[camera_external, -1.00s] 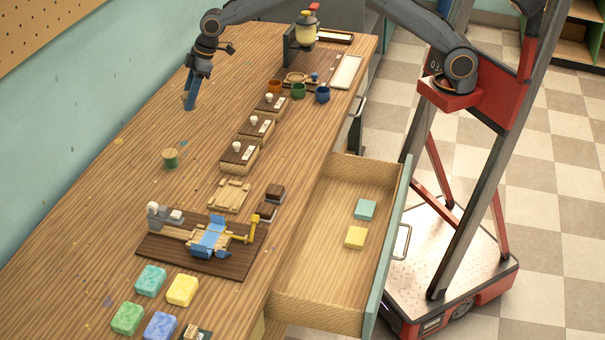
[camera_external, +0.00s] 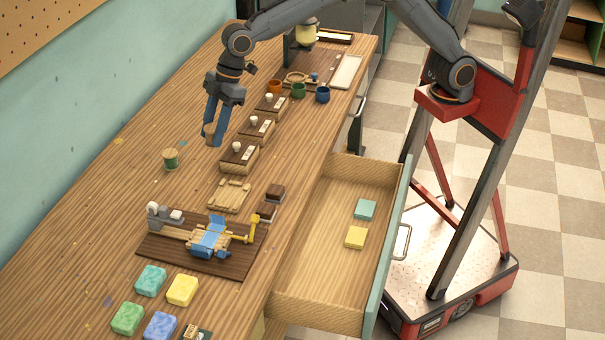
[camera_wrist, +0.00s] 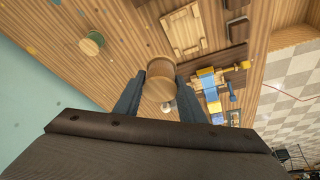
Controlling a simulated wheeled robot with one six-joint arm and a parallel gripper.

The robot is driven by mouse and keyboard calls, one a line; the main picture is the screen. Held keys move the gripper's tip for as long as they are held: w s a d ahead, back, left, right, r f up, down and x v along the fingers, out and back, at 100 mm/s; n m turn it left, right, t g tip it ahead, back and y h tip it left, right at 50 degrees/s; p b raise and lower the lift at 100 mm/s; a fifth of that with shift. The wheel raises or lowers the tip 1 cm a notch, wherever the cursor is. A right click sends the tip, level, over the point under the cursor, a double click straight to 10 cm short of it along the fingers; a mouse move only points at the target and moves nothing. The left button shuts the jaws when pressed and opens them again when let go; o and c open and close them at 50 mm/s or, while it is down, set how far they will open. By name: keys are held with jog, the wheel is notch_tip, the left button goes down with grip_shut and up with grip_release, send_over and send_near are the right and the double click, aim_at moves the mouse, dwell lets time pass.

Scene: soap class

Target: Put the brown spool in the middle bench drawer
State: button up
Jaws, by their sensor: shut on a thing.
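My gripper (camera_external: 213,135) is shut on the brown spool (camera_external: 208,130) and holds it above the bench, in front of the small wooden boxes. In the wrist view the spool (camera_wrist: 160,73) sits between the two blue-grey fingers (camera_wrist: 160,92), its round wooden end showing. A drawer (camera_external: 335,240) with a green front stands pulled out from the bench's right side. It holds a teal soap (camera_external: 365,209) and a yellow soap (camera_external: 355,237); much of its floor is bare. I cannot tell from the views whether other drawers sit above or below it.
A green spool (camera_external: 170,158) stands on the bench (camera_external: 90,210) left of my gripper. Wooden boxes (camera_external: 240,155), a wooden tray (camera_external: 230,195) and a soap press (camera_external: 205,240) line the bench. Several soaps (camera_external: 151,280) lie at the front. Small cups (camera_external: 298,91) stand farther back.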

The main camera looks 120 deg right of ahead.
jog(key=s+a+n+y+b, duration=0.15)
jog(key=s+a, duration=0.45)
jog(key=a, duration=0.7)
jog(key=s+a+f+n+g+b, duration=0.1)
jog(key=s+a+n+b, duration=0.3)
jog(key=a, duration=0.8)
jog(key=s+a+n+y+p, duration=0.1)
jog(key=s+a, duration=0.6)
jog(key=a, duration=0.6)
jog(key=shift+w+d+f+b, duration=0.1)
jog(key=shift+f+b, duration=0.05)
jog(key=shift+f, duration=5.3)
jog(key=shift+s+d+f+b, duration=0.1)
jog(key=shift+f+b, duration=0.1)
jog(key=shift+f, duration=5.25)
jog(key=shift+w+d+f+b, duration=0.1)
jog(key=shift+f+b, duration=0.05)
jog(key=shift+f, duration=5.3)
jog(key=shift+f, duration=0.2)
jog(key=o, duration=1)
jog(key=shift+r, duration=0.15)
